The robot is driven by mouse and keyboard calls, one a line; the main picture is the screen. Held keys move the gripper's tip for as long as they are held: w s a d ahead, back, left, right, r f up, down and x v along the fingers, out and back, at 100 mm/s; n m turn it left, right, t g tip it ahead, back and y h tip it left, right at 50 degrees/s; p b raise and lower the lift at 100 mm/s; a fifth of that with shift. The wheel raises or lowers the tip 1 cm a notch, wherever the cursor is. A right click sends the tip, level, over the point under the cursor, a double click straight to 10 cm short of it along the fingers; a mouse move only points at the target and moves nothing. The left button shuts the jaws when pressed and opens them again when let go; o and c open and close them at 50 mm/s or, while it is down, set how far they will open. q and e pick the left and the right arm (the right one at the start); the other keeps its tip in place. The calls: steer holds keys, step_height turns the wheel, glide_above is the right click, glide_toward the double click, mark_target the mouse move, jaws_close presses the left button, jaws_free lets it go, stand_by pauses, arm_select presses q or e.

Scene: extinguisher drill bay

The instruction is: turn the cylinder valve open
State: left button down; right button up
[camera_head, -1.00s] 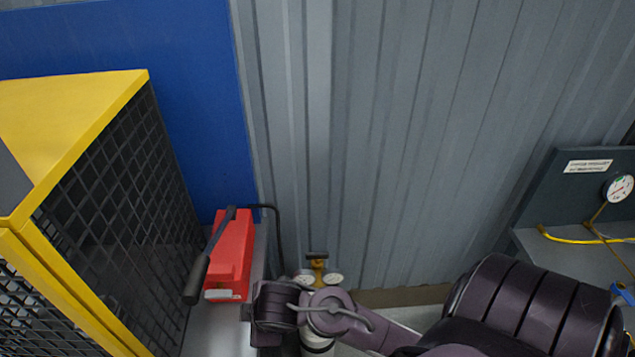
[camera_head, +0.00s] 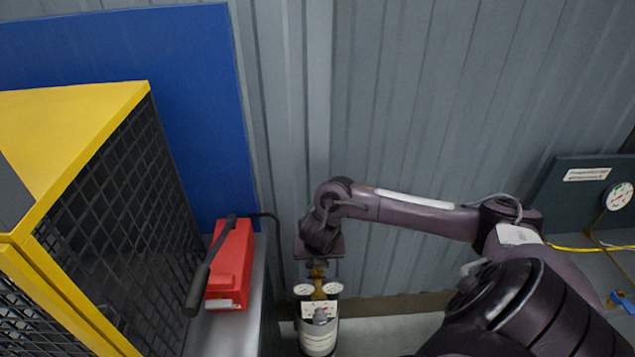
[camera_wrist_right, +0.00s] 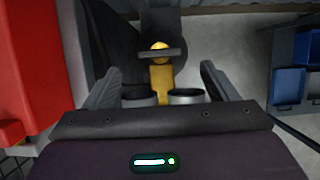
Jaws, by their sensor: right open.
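The cylinder (camera_head: 318,341), pale with a label, stands upright by the wall, right of the grey bench. Brass fittings (camera_head: 318,285) with two round gauges sit at its top. In the right wrist view the brass fitting (camera_wrist_right: 161,80) carries a dark crossbar handle (camera_wrist_right: 157,52), and the two gauges show nearer the palm. My right gripper (camera_head: 317,264) is over the top of the fitting in the head view and hides the handle there. In the wrist view its open fingers (camera_wrist_right: 157,82) stand either side of the fitting, with gaps; contact is not visible. My left gripper is out of view.
A red box (camera_head: 231,268) with a dark lever stands on the bench left of the cylinder. A yellow-framed mesh cage (camera_head: 125,190) is further left. A dark panel with a gauge (camera_head: 619,196) is at the right. Blue bins (camera_wrist_right: 288,84) show in the wrist view.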

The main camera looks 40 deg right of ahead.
steer(key=x, duration=0.6)
